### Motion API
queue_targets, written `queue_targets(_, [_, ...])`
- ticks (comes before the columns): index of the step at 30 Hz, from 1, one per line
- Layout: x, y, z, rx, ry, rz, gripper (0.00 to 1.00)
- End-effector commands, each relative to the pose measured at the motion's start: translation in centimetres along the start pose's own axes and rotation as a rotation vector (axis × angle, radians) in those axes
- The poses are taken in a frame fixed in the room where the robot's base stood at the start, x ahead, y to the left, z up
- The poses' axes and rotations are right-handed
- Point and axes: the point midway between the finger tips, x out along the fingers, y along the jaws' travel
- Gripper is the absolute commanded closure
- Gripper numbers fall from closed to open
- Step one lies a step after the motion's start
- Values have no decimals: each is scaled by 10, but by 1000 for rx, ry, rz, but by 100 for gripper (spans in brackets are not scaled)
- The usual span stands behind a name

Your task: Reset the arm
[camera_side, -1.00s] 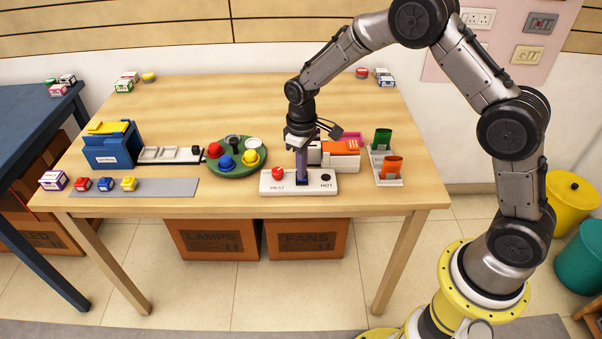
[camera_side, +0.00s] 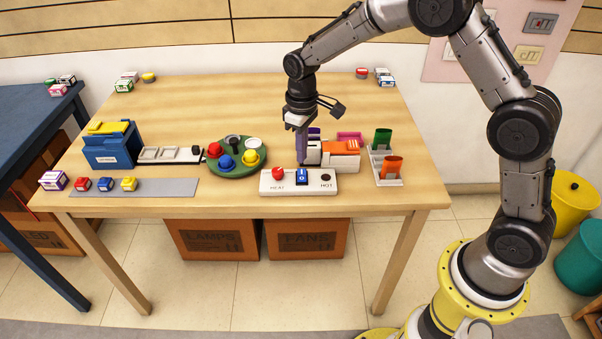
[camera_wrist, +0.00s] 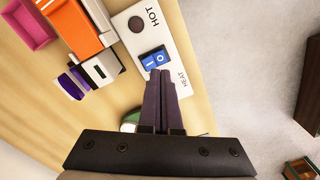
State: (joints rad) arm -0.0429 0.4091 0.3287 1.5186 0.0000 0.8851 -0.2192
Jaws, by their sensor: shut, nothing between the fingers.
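My gripper (camera_side: 300,160) is shut and empty, pointing down above the table behind the white switch panel. In the wrist view my gripper (camera_wrist: 160,75) shows its two dark fingers together, their tips overlapping the view near the blue switch. The panel (camera_side: 315,188) carries a red knob (camera_side: 278,173) at left, the blue rocker switch (camera_side: 302,177) in the middle and a dark round spot at right. In the wrist view the panel (camera_wrist: 178,58) reads HOT and HEAT, and the rocker (camera_wrist: 154,58) shows I and O marks. The fingertips look apart from the switch.
An orange and white box (camera_side: 341,155) stands right of my gripper. Green and orange cups sit on a rack (camera_side: 389,181) farther right. A green round tray (camera_side: 236,173) with coloured knobs lies left. A blue bin (camera_side: 113,150) is at far left. The table's back middle (camera_side: 230,105) is clear.

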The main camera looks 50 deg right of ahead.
Motion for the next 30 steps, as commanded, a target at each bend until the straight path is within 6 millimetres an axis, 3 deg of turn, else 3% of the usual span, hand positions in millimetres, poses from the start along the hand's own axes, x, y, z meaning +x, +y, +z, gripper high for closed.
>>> queue_targets(18, [-22, 1, -1, 2, 19, 4, 100])
queue_targets(20, [-38, 3, -4, 4, 53, 12, 100])
queue_targets(23, [-79, 4, 1, 8, 126, 29, 100])
queue_targets(27, [-142, 0, 33, 20, 234, 54, 100])
queue_targets(30, [-176, -6, 64, 36, 300, 68, 100])
